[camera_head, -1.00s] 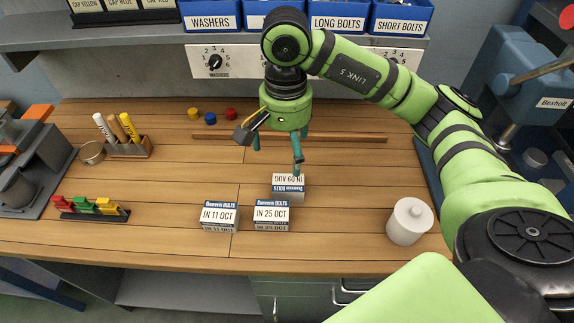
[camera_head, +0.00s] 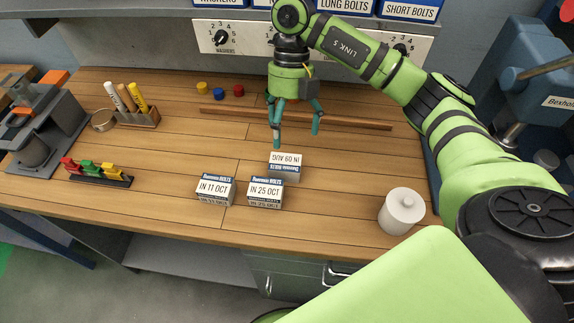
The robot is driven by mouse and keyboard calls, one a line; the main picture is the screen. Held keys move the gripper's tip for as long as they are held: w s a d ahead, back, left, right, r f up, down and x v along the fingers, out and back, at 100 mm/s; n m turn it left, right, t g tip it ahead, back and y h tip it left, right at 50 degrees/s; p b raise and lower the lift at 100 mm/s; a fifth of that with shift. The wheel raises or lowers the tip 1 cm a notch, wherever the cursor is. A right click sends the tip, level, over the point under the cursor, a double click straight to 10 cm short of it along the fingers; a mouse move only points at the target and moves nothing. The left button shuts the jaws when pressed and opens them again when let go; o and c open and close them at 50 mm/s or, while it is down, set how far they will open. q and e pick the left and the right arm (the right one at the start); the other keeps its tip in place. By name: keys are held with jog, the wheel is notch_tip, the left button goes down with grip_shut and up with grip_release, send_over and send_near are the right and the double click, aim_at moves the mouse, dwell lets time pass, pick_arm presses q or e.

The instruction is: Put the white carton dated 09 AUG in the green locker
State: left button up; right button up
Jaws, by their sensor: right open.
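The white carton dated 09 AUG (camera_head: 285,166) lies on the wooden bench, its print upside down to me. Two similar cartons stand in front of it: one dated 11 OCT (camera_head: 215,189) and one dated 25 OCT (camera_head: 265,191), the latter close to the 09 AUG carton. My right gripper (camera_head: 296,140) points down above the bench, its teal fingers spread and empty, just behind and above the 09 AUG carton. No green locker can be identified; a green patch shows at the far left edge. My left gripper is not in view.
A long wooden strip (camera_head: 350,122) lies behind. A marker holder (camera_head: 138,118) and a rack of coloured clips (camera_head: 97,174) stand at left. Bench (camera_head: 180,150) left of the cartons is clear.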

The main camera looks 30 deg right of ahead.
aim_at(285, 161)
jog(key=f+m+p, duration=0.1)
jog(key=f, duration=0.1)
jog(key=s+a+f+m+p, duration=0.1)
jog(key=f, duration=0.1)
jog(key=f+m+p, duration=0.1)
jog(key=f, duration=0.1)
jog(key=shift+s+a+f, duration=0.1)
jog(key=shift+s+a, duration=0.15)
jog(key=shift+s, duration=0.05)
jog(key=shift+s+f, duration=0.1)
jog(key=shift+f, duration=0.3)
jog(key=shift+c, duration=0.4)
jog(key=c, duration=1.7)
jog(key=shift+c, duration=0.2)
jog(key=shift+r+p, duration=0.1)
jog(key=shift+p, duration=0.2)
